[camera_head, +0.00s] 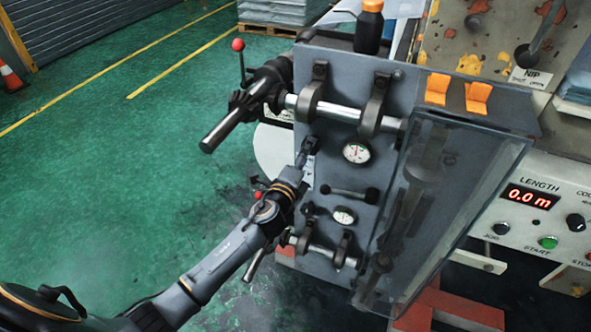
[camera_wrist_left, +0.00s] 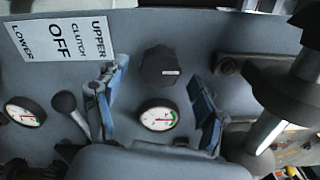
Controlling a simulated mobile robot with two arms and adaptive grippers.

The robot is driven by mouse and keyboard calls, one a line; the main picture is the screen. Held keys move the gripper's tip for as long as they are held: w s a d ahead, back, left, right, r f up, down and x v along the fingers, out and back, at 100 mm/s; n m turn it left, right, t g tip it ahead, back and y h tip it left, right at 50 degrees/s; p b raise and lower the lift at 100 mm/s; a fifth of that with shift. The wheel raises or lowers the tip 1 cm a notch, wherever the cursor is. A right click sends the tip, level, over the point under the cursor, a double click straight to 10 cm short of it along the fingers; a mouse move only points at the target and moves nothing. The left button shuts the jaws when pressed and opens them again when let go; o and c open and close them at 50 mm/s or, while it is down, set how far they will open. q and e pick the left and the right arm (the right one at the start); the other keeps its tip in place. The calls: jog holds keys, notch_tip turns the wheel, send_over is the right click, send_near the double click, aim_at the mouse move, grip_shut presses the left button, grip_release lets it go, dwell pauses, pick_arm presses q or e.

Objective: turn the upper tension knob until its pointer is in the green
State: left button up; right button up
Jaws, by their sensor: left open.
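My left gripper (camera_head: 308,147) is at the left part of the grey panel, beside the upper gauge (camera_head: 356,152). In the left wrist view its two blue-padded fingers (camera_wrist_left: 157,82) are open, one on each side of a black knob (camera_wrist_left: 158,67) with a white mark. The fingers appear apart from the knob. The upper gauge also shows in the left wrist view (camera_wrist_left: 157,116), between the fingers, with a green band on its right side and a red pointer. I cannot tell exactly where the pointer stands against the green. In the head view the gripper hides the knob. My right gripper is out of view.
A ball-ended lever (camera_wrist_left: 66,103) stands close to one finger, near the clutch sign (camera_wrist_left: 60,38). The lower gauge (camera_head: 344,215) is below. A steel roller (camera_head: 340,112) crosses above, and a clear guard (camera_head: 440,200) stands to the right.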

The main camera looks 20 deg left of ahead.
pick_arm(q)
jog(key=s, duration=0.9)
jog(key=shift+s+a, duration=0.2)
jog(key=shift+s, duration=0.15)
jog(key=s+a+f+n+g, duration=0.1)
jog(key=s+f+n+g, duration=0.25)
jog(key=f, duration=0.85)
jog(key=s+a+f+n+g+y, duration=0.1)
jog(key=s+a+f+n+g, duration=0.3)
jog(key=f, duration=0.7)
jog(key=s+d+f+n+g, duration=0.15)
jog(key=s+f, duration=0.45)
jog(key=f, duration=0.6)
jog(key=s+f+n+g, duration=0.2)
jog(key=s+f, duration=0.4)
jog(key=s, duration=0.5)
jog(key=s+f+n+g, duration=0.3)
jog(key=s+f+n, duration=0.2)
jog(key=s, duration=0.7)
jog(key=s+f+n+g, duration=0.3)
jog(key=s+f, duration=0.4)
jog(key=s, duration=0.4)
jog(key=shift+s+d+f, duration=0.15)
jog(key=shift+d+f, duration=0.15)
jog(key=shift+f, duration=0.05)
